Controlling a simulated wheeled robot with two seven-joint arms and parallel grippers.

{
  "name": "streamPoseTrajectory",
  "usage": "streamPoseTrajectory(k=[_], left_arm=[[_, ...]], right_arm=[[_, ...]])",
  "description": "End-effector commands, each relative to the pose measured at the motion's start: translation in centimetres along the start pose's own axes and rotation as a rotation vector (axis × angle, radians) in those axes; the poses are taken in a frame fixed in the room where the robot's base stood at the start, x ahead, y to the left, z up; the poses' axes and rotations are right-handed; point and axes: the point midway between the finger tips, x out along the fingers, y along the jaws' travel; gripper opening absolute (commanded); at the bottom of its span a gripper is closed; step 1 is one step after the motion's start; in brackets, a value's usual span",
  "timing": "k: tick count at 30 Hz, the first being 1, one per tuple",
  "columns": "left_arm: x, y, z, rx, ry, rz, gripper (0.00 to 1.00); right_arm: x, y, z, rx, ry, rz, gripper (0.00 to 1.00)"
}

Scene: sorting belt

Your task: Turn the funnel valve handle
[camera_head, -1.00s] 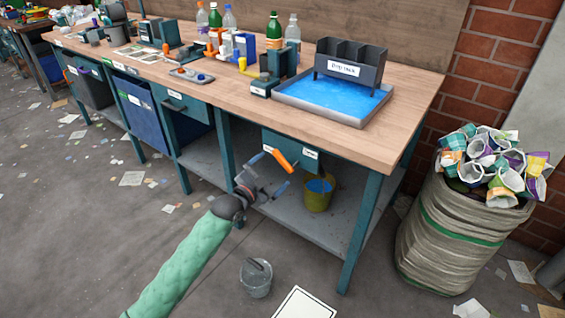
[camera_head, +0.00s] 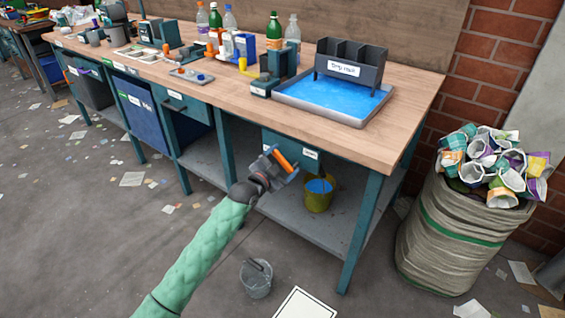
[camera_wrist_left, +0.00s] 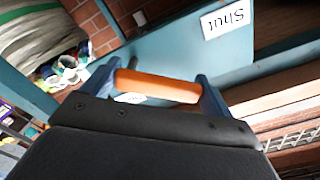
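The orange valve handle (camera_head: 284,161) is at the front of the teal panel under the bench top, tilted down to the right. My left gripper (camera_head: 280,163) is at the handle, with its fingers spread. In the left wrist view, the handle (camera_wrist_left: 158,86) lies lengthwise across the gap between the two blue fingers (camera_wrist_left: 157,87), one near each end. I cannot tell whether the fingers touch it. A label reading "Shut" (camera_wrist_left: 227,18) shows upside down on the panel. The funnel itself is not clearly visible. My right gripper is not in view.
A yellow bucket (camera_head: 318,201) stands on the lower shelf (camera_head: 300,232) beside my gripper. A bench leg (camera_head: 358,235) is to the right. A grey bucket (camera_head: 256,282) is on the floor, and a sack of cups (camera_head: 450,245) stands at the right.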

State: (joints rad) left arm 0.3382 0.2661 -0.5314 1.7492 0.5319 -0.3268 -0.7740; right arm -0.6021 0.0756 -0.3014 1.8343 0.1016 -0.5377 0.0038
Motion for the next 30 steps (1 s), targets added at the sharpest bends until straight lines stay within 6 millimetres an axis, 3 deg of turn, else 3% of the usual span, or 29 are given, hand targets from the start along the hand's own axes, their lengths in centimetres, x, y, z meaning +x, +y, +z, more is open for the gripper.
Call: streamPoseTrajectory(k=[1,4,14,23,30], left_arm=[[0.0,0.0,0.0,0.0,0.0,0.0,0.63],[0.0,0.0,0.0,0.0,0.0,0.0,0.45],[0.0,0.0,0.2,-0.061,-0.002,0.001,0.45],[0.0,0.2,0.8,-0.268,-0.002,0.002,0.45],[0.0,0.5,1.4,-0.453,-0.002,0.002,0.45]], right_arm=[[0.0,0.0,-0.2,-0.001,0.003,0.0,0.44],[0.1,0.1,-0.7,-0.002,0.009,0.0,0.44],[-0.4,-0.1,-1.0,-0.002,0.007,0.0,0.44],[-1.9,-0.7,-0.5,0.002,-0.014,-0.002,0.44],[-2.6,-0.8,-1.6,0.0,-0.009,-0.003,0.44]])
